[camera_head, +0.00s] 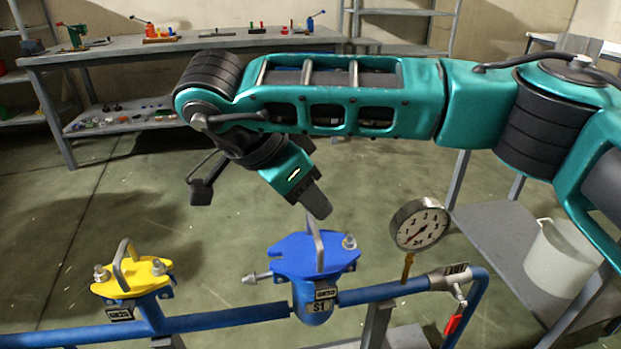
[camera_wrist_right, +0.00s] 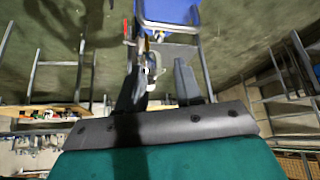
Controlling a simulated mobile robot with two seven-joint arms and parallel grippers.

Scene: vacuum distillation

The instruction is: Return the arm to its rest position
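My right arm (camera_head: 330,95) is teal and reaches in from the right across the head view. Its right gripper (camera_head: 260,200) points down, with its two dark fingers spread apart and nothing visible between them. One fingertip appears just above the handle of the blue valve (camera_head: 300,257) in the picture; I cannot tell whether they touch. In the right wrist view the open fingers (camera_wrist_right: 158,82) also stand apart, with a blue part (camera_wrist_right: 170,12) beyond them at the top. My left gripper is not in view.
A blue pipe (camera_head: 225,319) runs along the front with a yellow valve (camera_head: 133,278), a gauge (camera_head: 419,226) and a red-handled valve (camera_head: 453,324). A white bucket (camera_head: 562,258) stands on a grey side table (camera_head: 495,225). A workbench (camera_head: 110,52) stands behind. Open floor lies between.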

